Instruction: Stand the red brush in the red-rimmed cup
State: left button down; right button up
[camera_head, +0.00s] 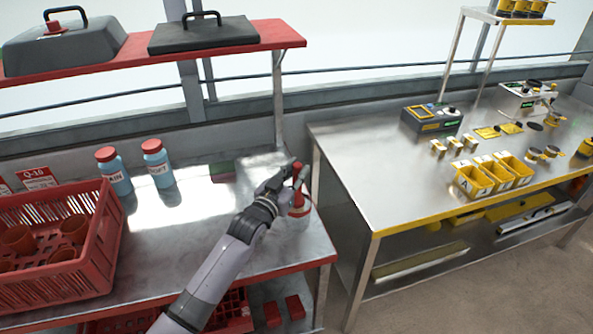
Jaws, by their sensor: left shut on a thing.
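My left gripper (289,176) is shut on the red brush (298,175), near the right end of the left metal table. The brush is upright, its red handle showing beside the fingers. The cup (302,210) is below and around the brush's lower part, white with a red rim, partly hidden by my gripper and arm. I cannot tell whether the brush touches the bottom of the cup. My right gripper is not in view.
A red crate (98,240) with several pots stands at the left. Two blue bottles with red caps (157,165) stand behind it. A red shelf (225,50) hangs above. A gap separates this table from the yellow-edged table (345,165).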

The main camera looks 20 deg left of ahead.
pick_arm(q)
jog(key=c, duration=1.3)
grip_release()
jog(key=shift+c, duration=0.2)
jog(key=s+a, duration=0.2)
jog(key=s, duration=1)
jog(key=shift+w+a, duration=0.1)
